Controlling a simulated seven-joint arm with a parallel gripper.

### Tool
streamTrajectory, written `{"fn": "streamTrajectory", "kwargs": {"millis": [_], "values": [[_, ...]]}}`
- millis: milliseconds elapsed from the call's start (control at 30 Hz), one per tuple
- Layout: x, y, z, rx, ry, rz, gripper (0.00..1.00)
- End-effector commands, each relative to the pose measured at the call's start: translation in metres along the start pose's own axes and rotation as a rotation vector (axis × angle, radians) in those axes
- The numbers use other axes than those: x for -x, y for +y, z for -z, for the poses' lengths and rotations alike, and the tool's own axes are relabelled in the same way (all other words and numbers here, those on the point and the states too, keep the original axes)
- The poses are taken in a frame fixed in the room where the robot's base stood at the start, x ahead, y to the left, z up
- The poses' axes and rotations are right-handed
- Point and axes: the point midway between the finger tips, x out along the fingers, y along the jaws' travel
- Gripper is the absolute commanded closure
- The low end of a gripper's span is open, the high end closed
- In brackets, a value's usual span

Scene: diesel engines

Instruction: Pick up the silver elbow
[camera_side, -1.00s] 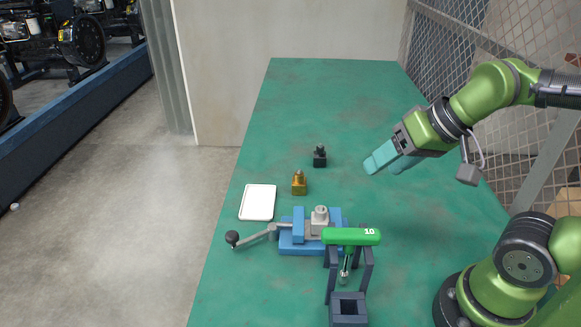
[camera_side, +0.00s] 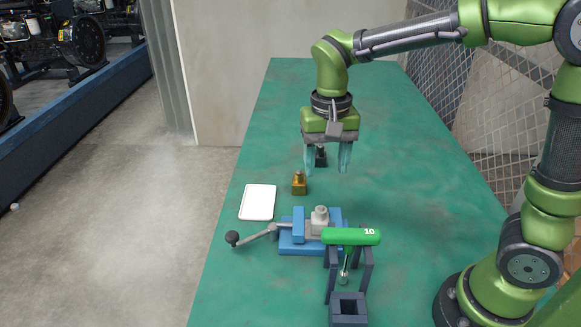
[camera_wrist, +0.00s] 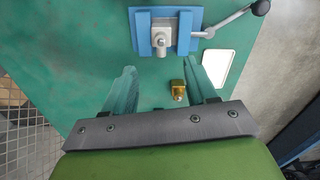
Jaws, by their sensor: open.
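The silver elbow (camera_side: 320,219) sits in the blue vise (camera_side: 298,248) on the green table, between its jaws. In the wrist view the silver elbow (camera_wrist: 161,41) is ahead of the fingers, in the vise (camera_wrist: 146,17). My gripper (camera_side: 325,172) points down above the table, behind the vise as the side view shows it. Its teal fingers are apart with nothing held between them. In the wrist view my gripper (camera_wrist: 165,82) has the brass fitting near its right finger, and I cannot tell the height between them.
A brass fitting (camera_side: 299,184) and a dark fitting (camera_side: 321,157), partly hidden by my gripper, stand behind the vise. A white tray (camera_side: 258,202) lies left. A green-handled tool (camera_side: 351,237) hangs in a dark stand (camera_side: 348,308) at the front. The table's right side is clear.

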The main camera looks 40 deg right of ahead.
Motion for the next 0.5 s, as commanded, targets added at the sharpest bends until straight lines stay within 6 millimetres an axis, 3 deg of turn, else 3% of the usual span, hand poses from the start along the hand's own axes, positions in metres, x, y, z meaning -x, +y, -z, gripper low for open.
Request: {"fn": "streamTrajectory", "kwargs": {"millis": [200, 500], "values": [[-0.048, 0.001, -0.001, 0.0, -0.003, -0.002, 0.43], [-0.075, 0.0, 0.0, 0.0, -0.001, 0.001, 0.43]]}}
